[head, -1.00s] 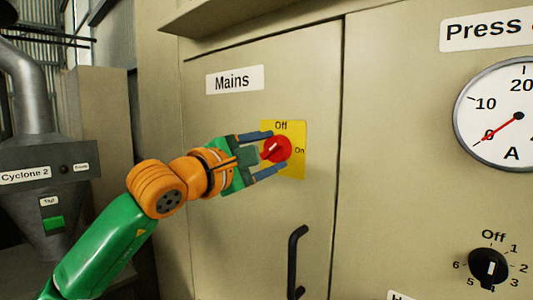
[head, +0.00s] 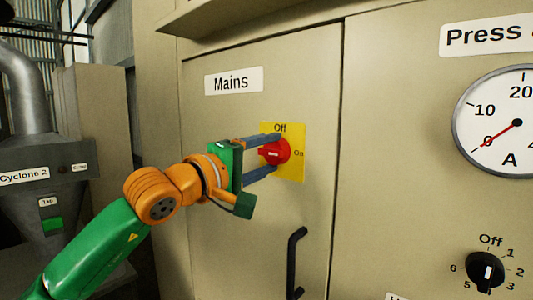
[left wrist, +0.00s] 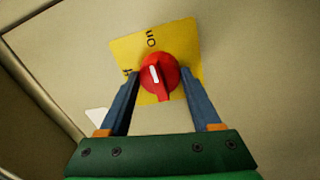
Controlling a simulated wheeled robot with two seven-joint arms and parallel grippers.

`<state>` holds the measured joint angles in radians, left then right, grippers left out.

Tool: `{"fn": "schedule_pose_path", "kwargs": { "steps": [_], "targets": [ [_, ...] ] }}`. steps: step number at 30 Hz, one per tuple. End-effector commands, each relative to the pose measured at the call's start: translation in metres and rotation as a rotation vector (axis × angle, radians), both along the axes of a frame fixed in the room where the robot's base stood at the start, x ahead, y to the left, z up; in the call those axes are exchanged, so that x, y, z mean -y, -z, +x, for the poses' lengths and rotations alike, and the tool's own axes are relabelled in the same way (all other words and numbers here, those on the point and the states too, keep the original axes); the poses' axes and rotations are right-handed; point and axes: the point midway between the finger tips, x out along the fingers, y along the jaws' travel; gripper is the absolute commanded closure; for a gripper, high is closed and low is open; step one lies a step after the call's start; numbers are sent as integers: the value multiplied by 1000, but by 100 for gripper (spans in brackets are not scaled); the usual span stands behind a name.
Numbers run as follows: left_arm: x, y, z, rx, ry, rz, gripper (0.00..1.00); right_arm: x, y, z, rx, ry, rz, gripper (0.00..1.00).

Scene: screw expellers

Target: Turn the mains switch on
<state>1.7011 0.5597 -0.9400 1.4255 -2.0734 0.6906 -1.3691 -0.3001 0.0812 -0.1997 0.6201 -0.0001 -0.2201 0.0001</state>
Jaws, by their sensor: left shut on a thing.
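The mains switch is a red rotary knob (head: 281,149) on a yellow plate (head: 296,170) marked Off at the top and On at the right. It sits on the cabinet door below the Mains label (head: 233,81). In the head view its grip bar lies about level, in line with the On side. My left gripper (head: 276,153) has one finger above and one below the knob and is shut on it. The left wrist view shows the knob (left wrist: 168,70) between the fingertips, its white mark toward the On label. My right gripper is not in view.
A black door handle (head: 294,262) stands below the switch. To the right are a round ammeter (head: 505,110) with its needle near 0 and a black numbered selector (head: 486,270). A grey Cyclone 2 unit (head: 60,180) stands at the left.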

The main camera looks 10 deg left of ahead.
Motion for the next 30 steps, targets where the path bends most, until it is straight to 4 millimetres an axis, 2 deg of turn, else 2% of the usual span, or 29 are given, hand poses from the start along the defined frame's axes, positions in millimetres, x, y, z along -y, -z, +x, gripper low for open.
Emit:
{"fn": "schedule_pose_path", "kwargs": {
  "steps": [16, 17, 19, 20, 28, 30],
  "targets": [
    [-1, -3, -1, 20, -1, 18, 100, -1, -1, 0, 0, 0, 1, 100],
    [-1, -3, -1, 20, -1, 18, 30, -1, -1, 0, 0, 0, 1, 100],
    [-1, -2, -1, 19, -1, 18, 11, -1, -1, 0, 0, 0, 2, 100],
    [0, -2, 0, 18, -1, 17, 5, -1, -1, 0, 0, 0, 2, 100],
    [0, -1, -1, 14, 0, 17, 5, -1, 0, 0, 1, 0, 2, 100],
    [-4, 3, -5, 16, 0, 17, 5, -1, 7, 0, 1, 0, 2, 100]
  ]
}}
